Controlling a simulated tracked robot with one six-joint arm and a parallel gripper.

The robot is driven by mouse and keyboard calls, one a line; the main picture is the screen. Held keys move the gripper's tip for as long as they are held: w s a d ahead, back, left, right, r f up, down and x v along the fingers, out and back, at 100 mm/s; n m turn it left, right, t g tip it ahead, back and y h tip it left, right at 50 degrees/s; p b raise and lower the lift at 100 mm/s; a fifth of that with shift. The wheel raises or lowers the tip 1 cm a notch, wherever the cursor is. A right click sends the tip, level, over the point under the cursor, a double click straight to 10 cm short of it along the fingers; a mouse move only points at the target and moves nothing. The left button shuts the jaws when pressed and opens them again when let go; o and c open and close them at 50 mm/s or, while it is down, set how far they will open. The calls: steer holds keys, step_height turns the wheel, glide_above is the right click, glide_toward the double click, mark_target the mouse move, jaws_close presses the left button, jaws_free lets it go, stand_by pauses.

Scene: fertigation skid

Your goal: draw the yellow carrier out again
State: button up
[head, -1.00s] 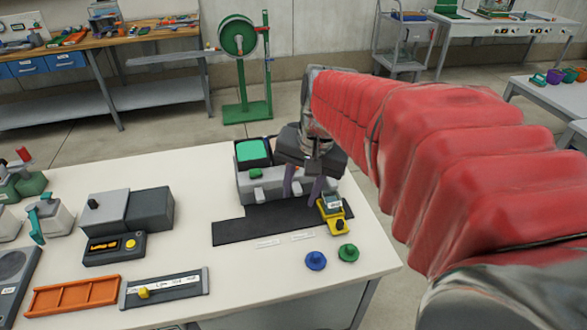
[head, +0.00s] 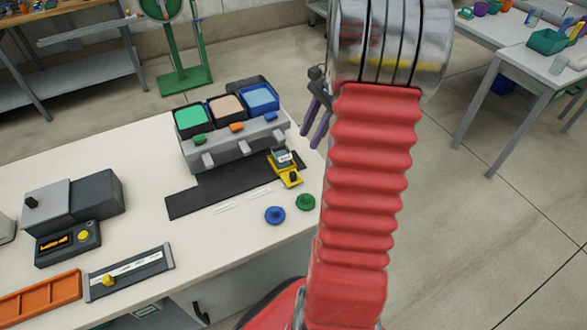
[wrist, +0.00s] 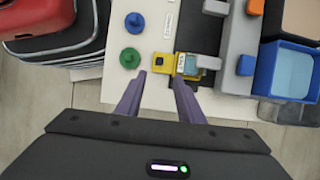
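The yellow carrier (head: 291,180) sits at the right end of the black strip (head: 208,191), in front of the grey dispenser block (head: 235,146). A small pale container (head: 282,157) stands on it. In the wrist view the carrier (wrist: 167,64) lies just beyond my fingertips, slightly to the right. My gripper (head: 311,130) is to the right of the dispenser block, near the table's right edge. In the wrist view my gripper (wrist: 158,79) has its two purple fingers apart with nothing between them. The carrier seems clear of both fingers.
Green (head: 192,117), tan (head: 226,109) and blue (head: 261,97) bins top the block. A blue knob (head: 275,215) and a green knob (head: 305,202) stand in front of the carrier. A grey device (head: 73,204) stands at left. Open floor lies to the right of the table.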

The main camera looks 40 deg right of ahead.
mark_target(293, 173)
steer(key=shift+d+f, duration=0.1)
steer(key=shift+f, duration=0.05)
steer(key=x, duration=1.3)
steer(key=shift+a+f, duration=0.2)
steer(key=shift+f, duration=0.1)
steer(key=shift+c, duration=0.6)
jaws_close()
steer(key=shift+w, duration=0.1)
